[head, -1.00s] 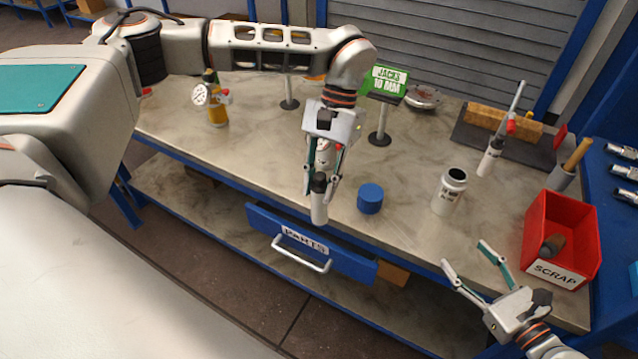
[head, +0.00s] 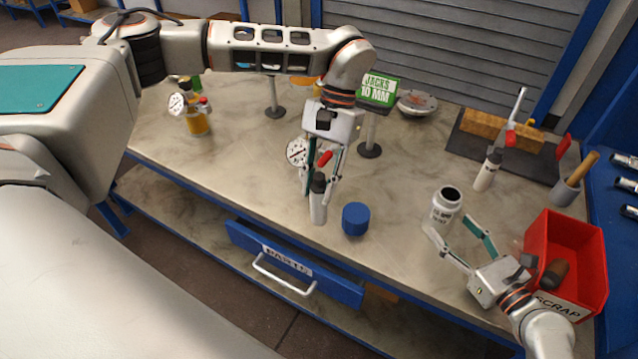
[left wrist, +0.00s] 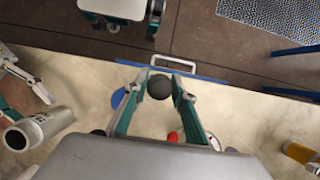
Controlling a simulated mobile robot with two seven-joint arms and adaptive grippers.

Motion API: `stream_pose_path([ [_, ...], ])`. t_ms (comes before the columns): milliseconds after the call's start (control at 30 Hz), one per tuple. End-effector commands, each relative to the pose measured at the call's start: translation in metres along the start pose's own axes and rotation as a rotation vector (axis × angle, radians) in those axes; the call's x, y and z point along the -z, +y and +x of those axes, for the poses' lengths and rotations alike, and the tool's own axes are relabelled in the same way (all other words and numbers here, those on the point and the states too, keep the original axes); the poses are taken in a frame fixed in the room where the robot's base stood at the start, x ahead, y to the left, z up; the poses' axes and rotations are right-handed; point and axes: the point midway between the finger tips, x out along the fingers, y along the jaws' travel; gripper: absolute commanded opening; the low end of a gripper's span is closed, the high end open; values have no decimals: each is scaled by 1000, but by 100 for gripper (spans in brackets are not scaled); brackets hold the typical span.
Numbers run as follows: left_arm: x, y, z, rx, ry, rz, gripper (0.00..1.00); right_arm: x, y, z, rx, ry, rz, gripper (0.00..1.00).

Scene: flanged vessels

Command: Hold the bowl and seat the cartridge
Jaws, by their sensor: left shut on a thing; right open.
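The cartridge (head: 318,207) is a pale cylinder with a dark top. My left gripper (head: 320,180) is shut on it and holds it upright near the bench's front edge; whether it touches the bench I cannot tell. In the left wrist view its dark round top (left wrist: 159,87) shows between the fingertips. The bowl (head: 445,206) is a white, labelled vessel, its dark mouth open upward, right of the cartridge; it also shows in the left wrist view (left wrist: 40,128). My right gripper (head: 449,227) is open at the bowl's front, fingers to either side; contact is unclear.
A blue cap (head: 355,219) stands beside the cartridge. A dial gauge (head: 296,152) is partly hidden behind my left gripper. A red scrap bin (head: 590,265) sits beside my right gripper. A green sign (head: 379,88) stands behind. The parts drawer (head: 290,265) juts out below the bench edge.

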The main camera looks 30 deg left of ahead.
Motion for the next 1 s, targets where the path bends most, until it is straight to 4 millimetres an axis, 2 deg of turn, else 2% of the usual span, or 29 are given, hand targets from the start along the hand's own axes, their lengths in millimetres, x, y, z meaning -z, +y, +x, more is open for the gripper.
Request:
stream_pose_path([
  [100, 1, 0, 2, 0, -1, 0, 0, -1, 0, 17, -1, -1, 0, 61],
  [300, 1, 0, 3, 0, -2, 0, 0, 0, 0, 35, -1, -1, -1, 61],
  [500, 2, 0, 4, 0, -2, 0, 0, -1, 0, 43, 0, -1, -2, 61],
  [767, 2, 0, 4, 0, -2, 0, 0, -1, 0, 43, 0, -1, -2, 61],
  [900, 2, 0, 4, 0, -2, 0, 0, -1, 0, 43, 0, -1, -1, 30],
  [1000, 2, 0, 4, 0, -2, 0, 0, -1, 0, 43, 0, -1, -1, 30],
])
